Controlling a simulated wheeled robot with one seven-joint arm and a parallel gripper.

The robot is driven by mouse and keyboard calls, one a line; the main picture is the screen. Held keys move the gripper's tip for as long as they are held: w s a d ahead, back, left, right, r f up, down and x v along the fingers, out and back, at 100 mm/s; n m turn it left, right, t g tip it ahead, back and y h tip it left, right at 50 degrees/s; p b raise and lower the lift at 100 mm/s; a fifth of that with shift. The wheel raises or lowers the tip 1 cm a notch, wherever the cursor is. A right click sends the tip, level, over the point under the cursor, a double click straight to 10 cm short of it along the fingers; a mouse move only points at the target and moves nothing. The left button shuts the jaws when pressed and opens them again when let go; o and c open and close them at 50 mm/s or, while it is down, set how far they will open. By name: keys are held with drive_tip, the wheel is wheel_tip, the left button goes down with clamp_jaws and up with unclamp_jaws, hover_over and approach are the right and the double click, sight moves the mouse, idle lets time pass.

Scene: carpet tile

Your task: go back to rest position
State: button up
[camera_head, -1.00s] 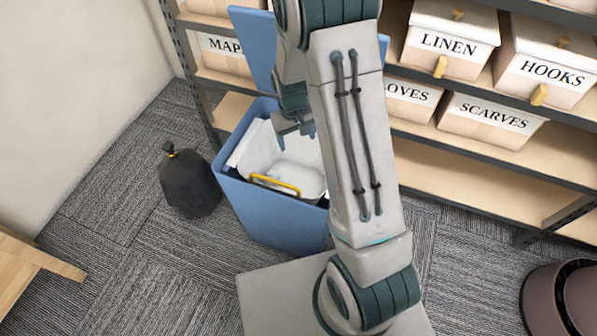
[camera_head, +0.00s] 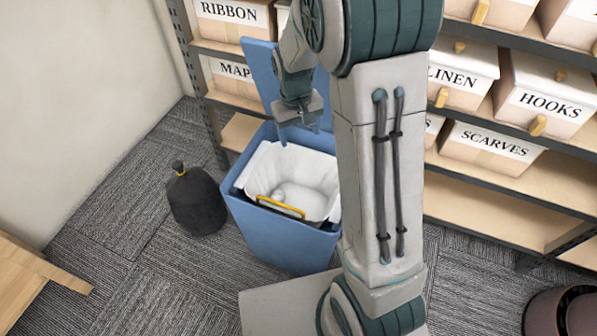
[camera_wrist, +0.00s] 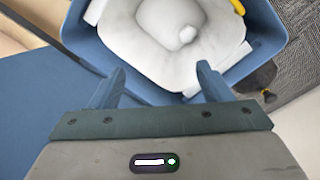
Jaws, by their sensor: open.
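My gripper (camera_head: 297,129) hangs above the back of a blue bin (camera_head: 270,232), apart from it. In the wrist view my gripper (camera_wrist: 161,80) has its two blue fingers spread with nothing between them. The bin's lid (camera_head: 262,72) stands raised behind. A white liner (camera_head: 322,172) lines the bin and folds over its rim; a rounded white lump (camera_wrist: 168,25) with a small knob shows inside. A yellow handle-like piece (camera_head: 281,207) lies along the liner's front edge. My arm hides part of the bin's right side and the shelves.
A tied black bag (camera_head: 196,202) stands on the carpet left of the bin. Shelves with labelled boxes (camera_head: 548,92) stand behind and to the right. A wooden edge (camera_head: 30,285) is at lower left, and a brown round container (camera_head: 545,312) at lower right. Carpet between is clear.

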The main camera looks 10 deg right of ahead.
drive_tip(key=s+r+t+p, duration=0.1)
drive_tip(key=s+r+p, duration=0.5)
drive_tip(key=r, duration=0.4)
drive_tip(key=s+r+m+p, duration=0.1)
drive_tip(key=s+r+p, duration=0.6)
drive_tip(key=r, duration=0.4)
drive_tip(key=s+d+r+m+t+p, duration=0.1)
drive_tip(key=s+r+p, duration=0.6)
drive_tip(key=r, duration=0.4)
drive_tip(key=shift+t+y, duration=0.3)
drive_tip(key=shift+y, duration=0.1)
